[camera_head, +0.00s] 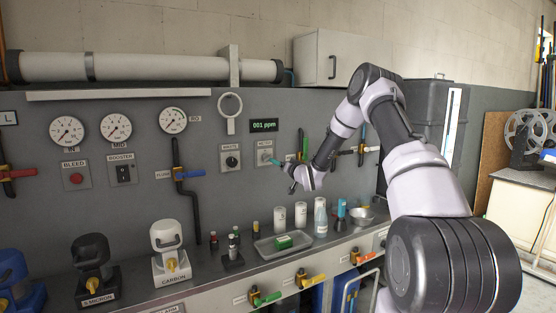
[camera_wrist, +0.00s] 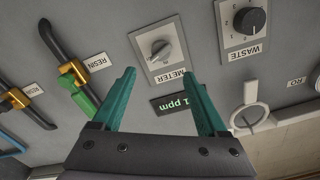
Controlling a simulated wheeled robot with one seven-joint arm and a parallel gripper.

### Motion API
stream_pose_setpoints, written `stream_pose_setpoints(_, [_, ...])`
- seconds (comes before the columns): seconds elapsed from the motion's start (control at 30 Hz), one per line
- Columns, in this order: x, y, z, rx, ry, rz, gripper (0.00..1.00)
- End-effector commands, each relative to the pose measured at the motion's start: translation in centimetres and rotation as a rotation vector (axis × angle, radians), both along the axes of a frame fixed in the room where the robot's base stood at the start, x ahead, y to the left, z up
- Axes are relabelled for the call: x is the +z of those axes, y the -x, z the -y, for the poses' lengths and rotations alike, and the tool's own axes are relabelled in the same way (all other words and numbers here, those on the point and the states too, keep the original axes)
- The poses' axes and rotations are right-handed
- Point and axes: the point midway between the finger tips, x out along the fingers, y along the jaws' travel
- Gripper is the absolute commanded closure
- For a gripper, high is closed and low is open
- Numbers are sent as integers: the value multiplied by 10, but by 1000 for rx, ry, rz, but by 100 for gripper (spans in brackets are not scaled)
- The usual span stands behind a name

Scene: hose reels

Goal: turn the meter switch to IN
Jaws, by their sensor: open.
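The meter switch is a grey knob on a light plate labelled METER on the grey panel, at the upper middle of the wrist view (camera_wrist: 160,48). It also shows in the head view (camera_head: 266,157), left of my gripper. In the head view my gripper (camera_head: 285,163) is close to the panel at the meter plate. The display (camera_head: 264,125) above the meter reads 001 ppm.
A black WASTE knob (camera_wrist: 249,20) sits beside the meter. A round ring holder (camera_wrist: 250,118) projects nearby. Bottles and a tray (camera_head: 267,252) stand on the counter below.

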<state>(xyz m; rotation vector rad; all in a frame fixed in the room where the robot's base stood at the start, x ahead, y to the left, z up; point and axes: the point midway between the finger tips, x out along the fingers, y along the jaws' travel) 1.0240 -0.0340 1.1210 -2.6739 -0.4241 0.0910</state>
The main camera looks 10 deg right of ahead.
Motion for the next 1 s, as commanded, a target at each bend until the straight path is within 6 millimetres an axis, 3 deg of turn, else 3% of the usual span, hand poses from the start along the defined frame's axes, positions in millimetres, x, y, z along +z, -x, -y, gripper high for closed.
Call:
stream_pose_setpoints(0.5, [0, -83, -28, 1, 2, 0, 24])
stream_pose_setpoints(0.7, [1, -95, -32, 0, 2, -2, 24])
stream_pose_setpoints(0.97, [1, -96, -32, 0, 2, -2, 24])
stream_pose_setpoints(1.0, [1, -96, -32, 0, 2, -2, 32])
